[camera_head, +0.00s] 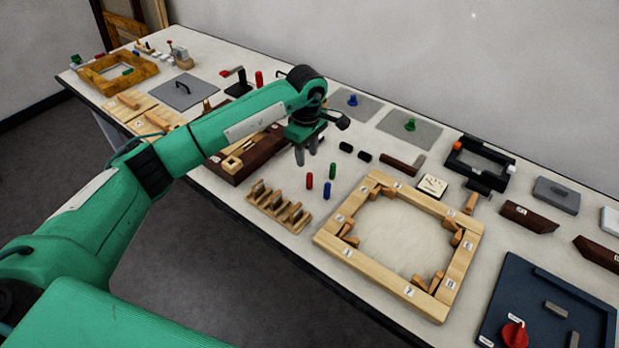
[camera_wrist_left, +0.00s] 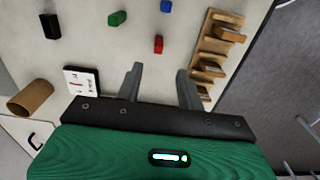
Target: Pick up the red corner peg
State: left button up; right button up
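The red corner peg (camera_head: 309,180) stands upright on the white table beside a blue peg (camera_head: 327,187) and a green peg (camera_head: 332,170). My left gripper (camera_head: 306,159) hangs above the table, just behind the red peg in the head view, with its fingers pointing down. In the left wrist view the red peg (camera_wrist_left: 158,44) lies beyond the gap between the open fingers (camera_wrist_left: 159,72), apart from them. The green peg (camera_wrist_left: 117,18) and blue peg (camera_wrist_left: 166,6) are farther off. My left gripper is empty. My right gripper is in neither view.
A slotted wooden rack (camera_head: 278,206) stands close to the pegs, on the front-left side. A large wooden frame (camera_head: 327,238) lies to the right. A dark brown tray (camera_head: 247,167) is to the left, partly behind my arm. Small black blocks (camera_head: 346,147) lie behind the pegs.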

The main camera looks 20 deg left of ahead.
aim_at(310, 174)
pick_arm(q)
jog(key=shift+f, duration=0.85)
jog(key=shift+d+f+p, duration=0.15)
jog(key=shift+f+p, duration=0.4)
jog(key=f+p, duration=0.1)
jog(key=f, duration=0.2)
jog(key=shift+d+f+p, duration=0.2)
jog(key=shift+p, duration=0.2)
jog(key=shift+w+f, duration=0.1)
jog(key=shift+f, duration=0.45)
grip_shut()
